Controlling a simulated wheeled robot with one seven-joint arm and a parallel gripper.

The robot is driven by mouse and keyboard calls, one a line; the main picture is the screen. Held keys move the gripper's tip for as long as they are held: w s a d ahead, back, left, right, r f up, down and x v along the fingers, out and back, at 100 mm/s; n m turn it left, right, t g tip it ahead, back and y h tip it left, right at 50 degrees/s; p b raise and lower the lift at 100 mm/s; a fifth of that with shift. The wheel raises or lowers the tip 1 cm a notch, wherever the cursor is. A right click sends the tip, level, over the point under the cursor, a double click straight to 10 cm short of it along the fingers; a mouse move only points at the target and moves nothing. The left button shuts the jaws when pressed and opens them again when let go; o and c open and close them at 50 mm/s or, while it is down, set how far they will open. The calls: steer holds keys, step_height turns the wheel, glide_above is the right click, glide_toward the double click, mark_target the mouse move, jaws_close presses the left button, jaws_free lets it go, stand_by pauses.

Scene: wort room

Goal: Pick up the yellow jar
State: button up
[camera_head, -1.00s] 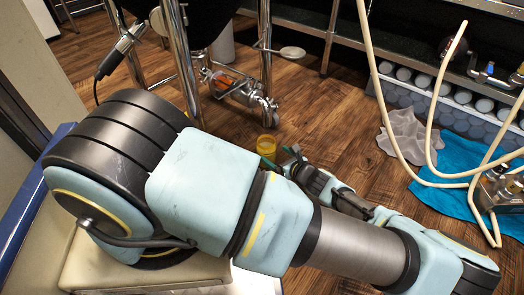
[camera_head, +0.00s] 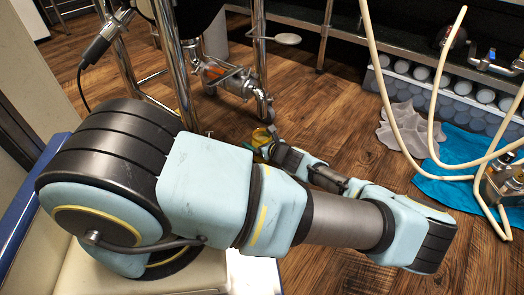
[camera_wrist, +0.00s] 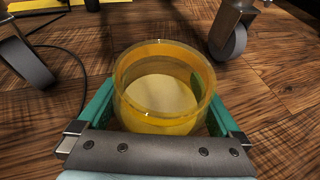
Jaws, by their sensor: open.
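The yellow jar (camera_wrist: 162,88) is a round, see-through, open-topped jar standing upright on the wooden floor. In the wrist view it sits between the two green fingers of my gripper (camera_wrist: 160,105), one on each side. The gripper is open around it; whether either finger touches the wall I cannot tell. In the head view the jar (camera_head: 261,138) shows at the gripper end (camera_head: 265,144) of my arm, partly hidden by it.
A metal stand on casters (camera_head: 235,80) is close behind the jar, and its wheels (camera_wrist: 229,42) show in the wrist view. A black cable lies at left. A blue cloth (camera_head: 450,165), a grey crumpled cloth (camera_head: 405,128) and pale hoses are at right.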

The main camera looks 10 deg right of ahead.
steer(key=shift+r, duration=0.1)
steer(key=c, duration=1.4)
